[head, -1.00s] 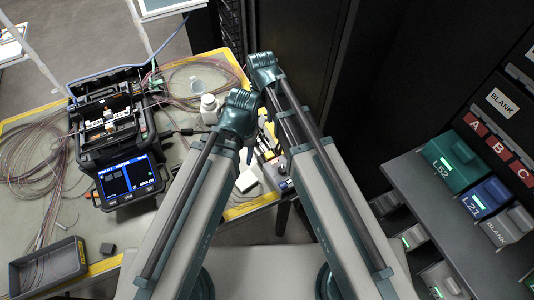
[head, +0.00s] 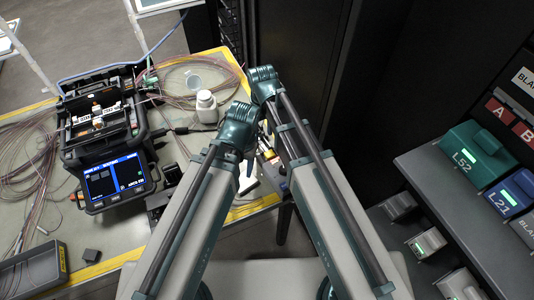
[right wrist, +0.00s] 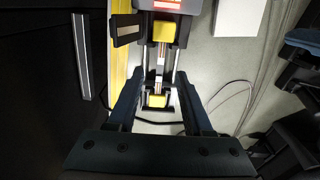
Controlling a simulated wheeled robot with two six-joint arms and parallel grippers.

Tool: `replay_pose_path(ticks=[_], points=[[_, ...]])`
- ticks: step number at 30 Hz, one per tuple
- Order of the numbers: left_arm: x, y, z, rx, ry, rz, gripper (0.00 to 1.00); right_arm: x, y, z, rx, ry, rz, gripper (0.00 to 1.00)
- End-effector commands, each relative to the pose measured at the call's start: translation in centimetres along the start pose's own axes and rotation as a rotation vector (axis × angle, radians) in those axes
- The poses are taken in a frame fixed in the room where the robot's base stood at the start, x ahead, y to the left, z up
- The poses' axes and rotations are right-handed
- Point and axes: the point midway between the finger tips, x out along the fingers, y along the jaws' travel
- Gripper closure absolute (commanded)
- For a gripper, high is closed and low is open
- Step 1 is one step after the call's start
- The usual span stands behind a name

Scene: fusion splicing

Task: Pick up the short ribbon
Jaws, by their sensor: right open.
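In the right wrist view a short ribbon (right wrist: 160,66), a thin strip with coloured strands, runs between two yellow blocks (right wrist: 163,31) of a dark holder. My right gripper (right wrist: 158,80) is open, its two dark fingers on either side of the ribbon and the nearer yellow block. I cannot tell whether they touch. In the head view the holder's yellow and dark parts (head: 269,157) show only partly between my arms. My right fingers are hidden there, and my left gripper is mostly hidden below its wrist.
A black fusion splicer (head: 108,140) with a lit screen stands on the table at left, among loose fibres. A white bottle (head: 207,106) stands near my left wrist. A grey tray (head: 35,268) lies lower left. A dark cabinet and shelf with a green L52 box (head: 478,152) are at right.

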Motion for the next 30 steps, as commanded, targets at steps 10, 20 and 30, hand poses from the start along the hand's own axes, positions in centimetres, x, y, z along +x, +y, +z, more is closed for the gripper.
replay_pose_path(ticks=[10, 20, 30], points=[[3.1, 0.3, -0.2, 0.000, 0.000, 0.000, 0.49, 3.1, -0.1, 0.1, 0.000, 0.000, 0.000, 0.49], [5.2, 0.5, -0.3, 0.000, 0.000, 0.000, 0.49, 5.2, -0.1, 0.1, 0.000, 0.000, 0.000, 0.49], [5.1, 0.5, -0.3, 0.000, 0.000, 0.000, 0.49, 5.1, -0.1, 0.1, 0.000, 0.000, 0.000, 0.82]])
